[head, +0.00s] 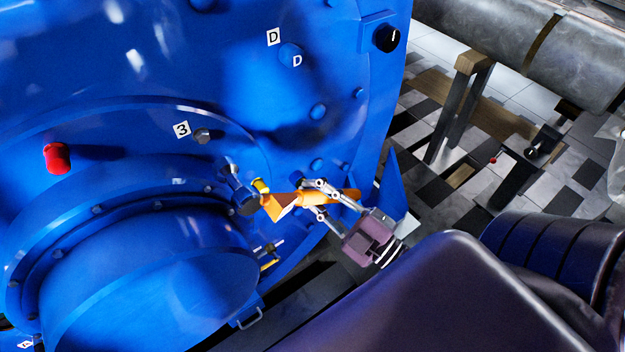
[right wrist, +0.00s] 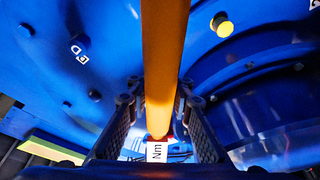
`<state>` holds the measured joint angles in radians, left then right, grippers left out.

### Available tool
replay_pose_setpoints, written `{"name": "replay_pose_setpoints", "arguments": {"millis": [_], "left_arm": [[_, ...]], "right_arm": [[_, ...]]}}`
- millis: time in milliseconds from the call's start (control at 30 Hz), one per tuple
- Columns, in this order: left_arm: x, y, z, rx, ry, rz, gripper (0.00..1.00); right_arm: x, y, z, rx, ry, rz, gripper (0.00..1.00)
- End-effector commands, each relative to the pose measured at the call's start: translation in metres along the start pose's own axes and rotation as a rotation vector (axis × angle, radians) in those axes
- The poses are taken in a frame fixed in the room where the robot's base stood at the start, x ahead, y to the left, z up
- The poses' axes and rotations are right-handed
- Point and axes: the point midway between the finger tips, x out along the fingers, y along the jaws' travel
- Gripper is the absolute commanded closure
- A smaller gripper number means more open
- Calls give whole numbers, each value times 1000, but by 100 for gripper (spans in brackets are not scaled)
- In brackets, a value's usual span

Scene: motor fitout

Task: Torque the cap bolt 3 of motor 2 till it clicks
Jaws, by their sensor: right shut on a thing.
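The big blue motor (head: 130,270) fills the left of the head view. A label "3" (head: 181,129) sits beside a grey bolt (head: 201,136) on its face. My right gripper (head: 308,197) is shut on an orange torque wrench (head: 278,207), below and right of that bolt and apart from it. In the right wrist view, the wrench's orange shaft (right wrist: 163,60) runs between the fingers, with a white "Nm" label (right wrist: 157,152) beyond. A yellow bolt (head: 261,186) shows close to the wrench's left end; whether they touch I cannot tell. My left gripper is out of view.
A red knob (head: 57,158) sticks out at left. A label "D" (head: 273,37) is beside a blue bolt head (head: 290,55). A black knob (head: 388,37) sits at the motor's upper right edge. A grey pipe (head: 530,50) on a stand and tiled floor lie to the right.

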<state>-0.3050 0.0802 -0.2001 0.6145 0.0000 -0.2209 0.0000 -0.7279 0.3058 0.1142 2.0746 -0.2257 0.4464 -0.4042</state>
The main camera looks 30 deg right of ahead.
Motion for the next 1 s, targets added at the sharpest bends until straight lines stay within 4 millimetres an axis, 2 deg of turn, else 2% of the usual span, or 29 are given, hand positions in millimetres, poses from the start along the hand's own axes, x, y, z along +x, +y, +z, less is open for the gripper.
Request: {"name": "replay_pose_setpoints", "arguments": {"millis": [200,600,1000], "left_arm": [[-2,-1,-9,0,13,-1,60],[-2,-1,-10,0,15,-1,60],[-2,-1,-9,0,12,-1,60]], "right_arm": [[24,4,4,-1,9,8,100],[61,3,16,1,8,7,100],[71,3,19,1,7,6,100]]}}
